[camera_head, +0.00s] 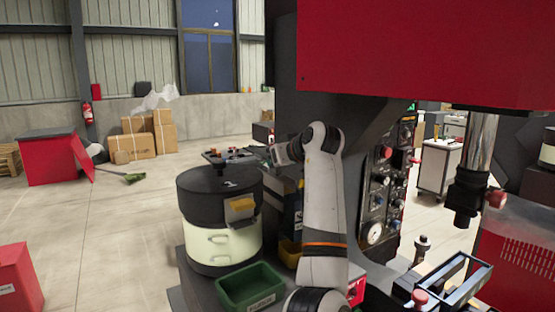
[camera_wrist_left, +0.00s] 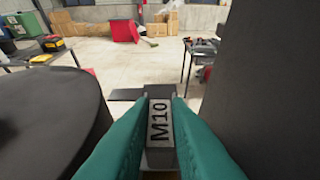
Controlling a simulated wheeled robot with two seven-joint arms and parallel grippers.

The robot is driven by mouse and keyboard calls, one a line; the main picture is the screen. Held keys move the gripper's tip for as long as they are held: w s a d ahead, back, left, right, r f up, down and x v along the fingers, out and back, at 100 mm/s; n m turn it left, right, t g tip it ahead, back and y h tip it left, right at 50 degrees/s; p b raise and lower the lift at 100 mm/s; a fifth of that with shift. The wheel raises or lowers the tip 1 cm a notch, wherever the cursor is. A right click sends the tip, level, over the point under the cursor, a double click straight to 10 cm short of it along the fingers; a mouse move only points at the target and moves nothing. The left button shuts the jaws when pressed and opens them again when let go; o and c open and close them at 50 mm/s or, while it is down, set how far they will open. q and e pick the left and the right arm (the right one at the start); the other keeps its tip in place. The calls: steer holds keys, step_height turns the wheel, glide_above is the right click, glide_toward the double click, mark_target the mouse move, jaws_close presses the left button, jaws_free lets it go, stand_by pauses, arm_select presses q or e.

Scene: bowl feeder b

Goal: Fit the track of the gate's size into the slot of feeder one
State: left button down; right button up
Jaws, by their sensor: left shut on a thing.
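In the left wrist view, my left gripper (camera_wrist_left: 160,96) is shut on a grey block-like track (camera_wrist_left: 160,122) marked "M10". Its teal fingers press on both sides. A flat dark piece (camera_wrist_left: 125,94) shows just left of the track; I cannot tell whether it belongs to it. In the head view, my white left arm rises in the middle and hides the fingers and track. The feeder's slot cannot be made out. My right gripper is not in view.
A green bin (camera_head: 250,288) stands in front of the feeder. A large red and dark machine (camera_head: 400,50) with a control panel (camera_head: 385,180) stands right of my arm. Cardboard boxes (camera_head: 140,140) and a red cabinet (camera_head: 48,160) are far back.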

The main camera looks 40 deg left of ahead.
mark_target(279, 171)
arm_select(q)
steer(key=shift+p, duration=0.75)
stand_by(1.2)
steer(key=shift+f+b, duration=0.65)
steer(key=shift+f, duration=0.8)
steer(key=c, duration=1.3)
jaws_free()
steer(key=shift+f, duration=0.1)
steer(key=b+v, duration=0.3)
steer(key=v, duration=0.8)
steer(key=shift+b, duration=0.35)
steer(key=shift+s+d+r, duration=0.15)
steer(key=shift+d+r, duration=0.15)
steer(key=shift+d, duration=0.2)
